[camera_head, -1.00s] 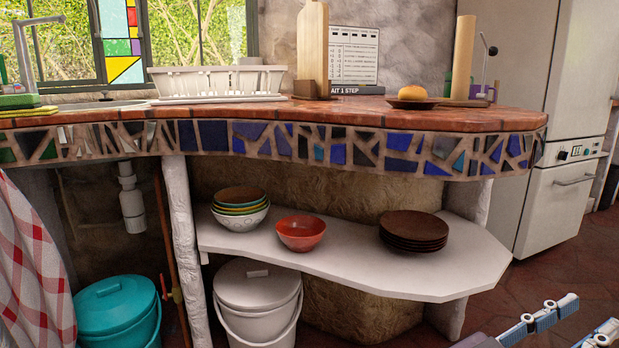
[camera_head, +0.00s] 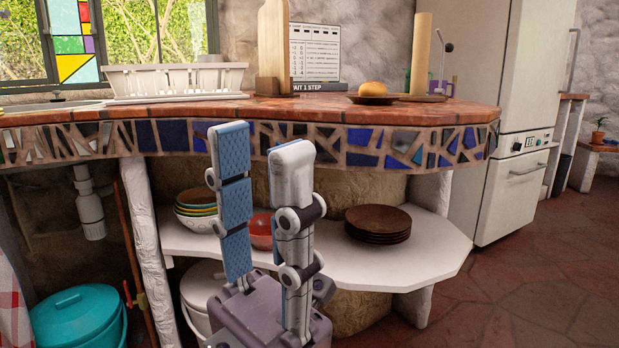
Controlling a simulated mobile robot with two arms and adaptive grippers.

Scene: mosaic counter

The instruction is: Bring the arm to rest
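My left gripper (camera_head: 261,146) points upward in the middle of the head view, in front of the mosaic counter (camera_head: 375,147). Its two fingers, with blue pads, stand apart with nothing between them. The fingers cover part of the counter's mosaic edge and of the shelf below. Behind them, a red bowl (camera_head: 262,232) is partly hidden. I cannot tell how far the fingers are from the counter edge. My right gripper is not in view.
The white shelf (camera_head: 427,255) bears stacked bowls (camera_head: 196,211) and dark plates (camera_head: 378,223). On the counter stand a dish rack (camera_head: 177,82), a bun (camera_head: 373,88) and a paper roll (camera_head: 420,54). A teal bucket (camera_head: 80,318) stands lower left. Floor at right is clear.

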